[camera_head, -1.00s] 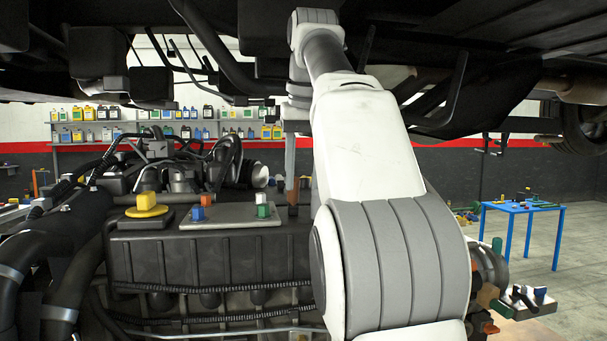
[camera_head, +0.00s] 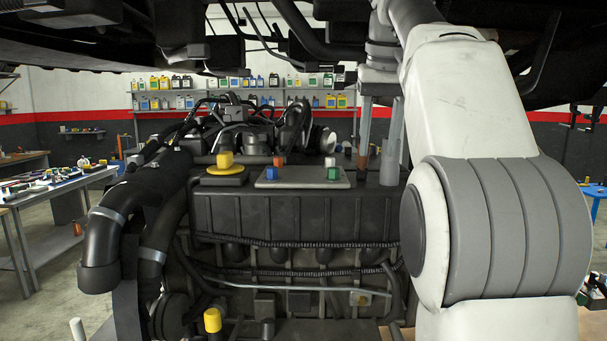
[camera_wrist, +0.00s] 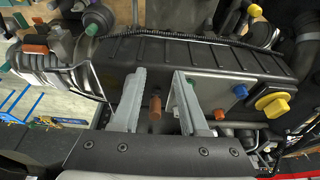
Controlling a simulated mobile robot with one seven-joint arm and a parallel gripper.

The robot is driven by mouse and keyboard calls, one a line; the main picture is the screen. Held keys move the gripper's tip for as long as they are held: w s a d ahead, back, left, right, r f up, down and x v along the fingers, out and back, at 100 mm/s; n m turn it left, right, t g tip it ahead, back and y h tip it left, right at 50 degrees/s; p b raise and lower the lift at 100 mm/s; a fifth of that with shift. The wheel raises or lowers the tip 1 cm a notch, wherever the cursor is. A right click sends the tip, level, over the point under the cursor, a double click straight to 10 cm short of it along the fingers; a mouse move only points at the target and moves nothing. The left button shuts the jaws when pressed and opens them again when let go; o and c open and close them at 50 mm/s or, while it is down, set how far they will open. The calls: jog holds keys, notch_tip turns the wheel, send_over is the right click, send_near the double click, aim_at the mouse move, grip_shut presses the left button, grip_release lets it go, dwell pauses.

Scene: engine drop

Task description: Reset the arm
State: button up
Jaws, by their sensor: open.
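My gripper (camera_head: 380,165) points down over the right end of the engine block (camera_head: 290,218), beneath the raised vehicle. In the wrist view my gripper (camera_wrist: 158,74) shows two grey fingers spread apart, with nothing gripped between them. An orange-brown peg (camera_wrist: 155,108) shows in the gap between the fingers; its depth relative to the fingertips is hard to tell. My white and grey arm fills the right of the head view.
The engine's top carries a yellow knob (camera_head: 225,162) and a plate (camera_head: 300,181) with blue and green pieces. The vehicle underside (camera_head: 270,30) hangs low overhead. A workbench (camera_head: 70,185) stands left, a blue table (camera_head: 597,192) right, and shelves (camera_head: 240,90) behind.

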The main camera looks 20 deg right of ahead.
jog(key=shift+f, duration=0.1)
jog(key=s+a+f+n+b, duration=0.1)
jog(key=s+a+f+b, duration=0.1)
jog(key=s+a+f, duration=0.2)
jog(key=s+a+f+n+t+b, duration=0.1)
jog(key=s+a+f+b, duration=0.2)
jog(key=s+f, duration=0.6)
jog(key=s+a+f+n+t+y+b, duration=0.1)
jog(key=s+a+f, duration=0.4)
jog(key=f, duration=1.8)
jog(key=s+b, duration=0.1)
jog(key=s, duration=0.1)
jog(key=shift+s+a+f, duration=0.2)
jog(key=shift+s+a, duration=0.15)
jog(key=shift+a, duration=0.05)
